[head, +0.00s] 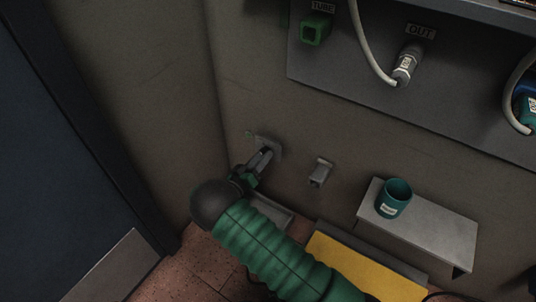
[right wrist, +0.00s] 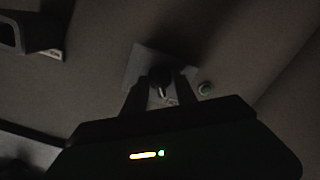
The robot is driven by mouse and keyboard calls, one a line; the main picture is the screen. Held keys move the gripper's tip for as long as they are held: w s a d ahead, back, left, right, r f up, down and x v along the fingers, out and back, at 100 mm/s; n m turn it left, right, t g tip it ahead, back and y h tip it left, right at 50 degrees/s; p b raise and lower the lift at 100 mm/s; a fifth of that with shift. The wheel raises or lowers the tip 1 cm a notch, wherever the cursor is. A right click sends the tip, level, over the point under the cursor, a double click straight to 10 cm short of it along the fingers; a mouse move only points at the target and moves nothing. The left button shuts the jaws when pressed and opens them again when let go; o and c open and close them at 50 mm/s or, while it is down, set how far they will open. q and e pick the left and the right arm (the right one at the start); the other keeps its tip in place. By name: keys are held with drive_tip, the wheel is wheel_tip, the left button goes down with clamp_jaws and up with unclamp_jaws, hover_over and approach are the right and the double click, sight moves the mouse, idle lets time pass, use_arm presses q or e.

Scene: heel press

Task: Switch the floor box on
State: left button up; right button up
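A grey plate (head: 272,145) with a small dark fitting (right wrist: 160,76) is on the wall; the plate also shows in the right wrist view (right wrist: 133,68). A small green round light or button (right wrist: 205,88) sits beside it. My right gripper (head: 263,158) is at this plate, its fingers apart on either side of the fitting in the right wrist view (right wrist: 160,95). I cannot tell whether they touch it. A yellow-topped low box (head: 365,268) lies on the floor, partly behind my green-sleeved right arm. I cannot tell if it is the floor box. My left gripper is out of view.
A grey shelf (head: 435,232) holds a teal cup (head: 394,198). A small grey wall fitting (head: 320,172) is right of my gripper. Above is a panel (head: 335,72) with a green socket (head: 315,30) and a plugged cable (head: 405,68). A dark door (head: 50,150) stands left.

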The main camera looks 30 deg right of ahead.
drive_tip(key=shift+a+r, duration=0.2)
drive_tip(key=shift+a, duration=0.05)
drive_tip(key=shift+d+f, duration=0.15)
drive_tip(key=shift+d, duration=0.2)
clamp_jaws()
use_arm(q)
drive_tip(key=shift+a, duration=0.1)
use_arm(e)
drive_tip(key=shift+a, duration=0.1)
